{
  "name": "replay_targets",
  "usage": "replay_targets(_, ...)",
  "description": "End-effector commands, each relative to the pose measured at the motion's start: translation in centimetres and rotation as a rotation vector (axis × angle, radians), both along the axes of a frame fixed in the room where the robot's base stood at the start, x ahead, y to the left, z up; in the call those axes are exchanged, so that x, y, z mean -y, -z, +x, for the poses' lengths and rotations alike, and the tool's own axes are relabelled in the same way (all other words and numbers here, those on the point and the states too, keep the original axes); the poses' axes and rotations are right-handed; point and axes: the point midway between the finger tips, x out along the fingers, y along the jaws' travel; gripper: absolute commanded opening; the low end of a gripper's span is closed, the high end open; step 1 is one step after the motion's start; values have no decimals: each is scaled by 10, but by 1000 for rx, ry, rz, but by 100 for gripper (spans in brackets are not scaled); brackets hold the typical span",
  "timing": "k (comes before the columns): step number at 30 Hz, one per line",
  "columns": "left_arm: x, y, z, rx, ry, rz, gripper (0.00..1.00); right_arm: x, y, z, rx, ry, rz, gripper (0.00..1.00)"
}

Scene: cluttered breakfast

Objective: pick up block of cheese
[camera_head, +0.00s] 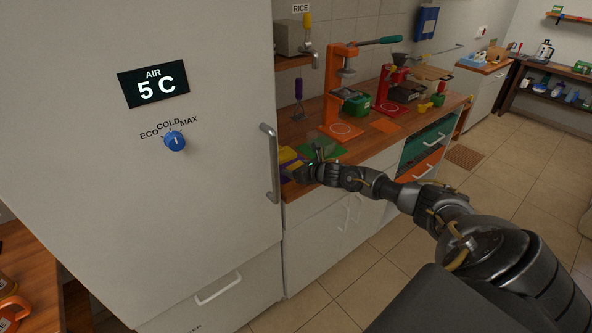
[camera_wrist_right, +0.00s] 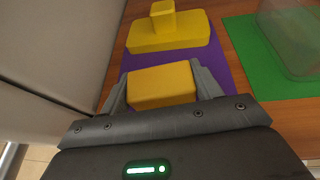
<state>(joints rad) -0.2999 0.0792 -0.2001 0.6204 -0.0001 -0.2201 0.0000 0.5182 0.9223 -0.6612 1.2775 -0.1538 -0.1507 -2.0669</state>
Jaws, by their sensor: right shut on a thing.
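The block of cheese (camera_wrist_right: 162,85), a yellow block, sits between the two fingers of my right gripper (camera_wrist_right: 162,90) in the right wrist view. The fingers are shut on its two sides. The block shows over a purple mat (camera_wrist_right: 212,66); I cannot tell if it touches the mat. In the head view my right gripper (camera_head: 300,173) is at the counter's near left end, beside the fridge, and its hand hides the held block. My left gripper is not in view.
A wider yellow piece (camera_wrist_right: 170,36) with a smaller yellow block (camera_wrist_right: 163,16) on top lies just beyond. A clear container (camera_wrist_right: 295,35) stands on a green mat (camera_wrist_right: 260,60) to the right. The fridge (camera_head: 210,200) stands close on the left, its handle (camera_head: 271,165) jutting out.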

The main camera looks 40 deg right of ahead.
Motion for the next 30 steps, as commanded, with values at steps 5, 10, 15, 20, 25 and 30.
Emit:
replay_targets(5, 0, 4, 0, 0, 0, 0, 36, 1, -16, 1, 5, 0, -3, 38)
replay_targets(10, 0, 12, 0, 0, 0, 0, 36, 1, -50, 1, 6, -1, -5, 38)
replay_targets(15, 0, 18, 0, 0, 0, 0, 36, 0, -80, 1, 6, -1, -2, 38)
replay_targets(20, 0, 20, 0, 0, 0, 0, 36, 0, -97, 0, 3, -1, -2, 38)
replay_targets(25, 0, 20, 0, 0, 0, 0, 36, 0, -101, 0, 1, 0, 0, 38)
replay_targets(30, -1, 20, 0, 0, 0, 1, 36, 0, -101, 0, 1, 0, 0, 38)
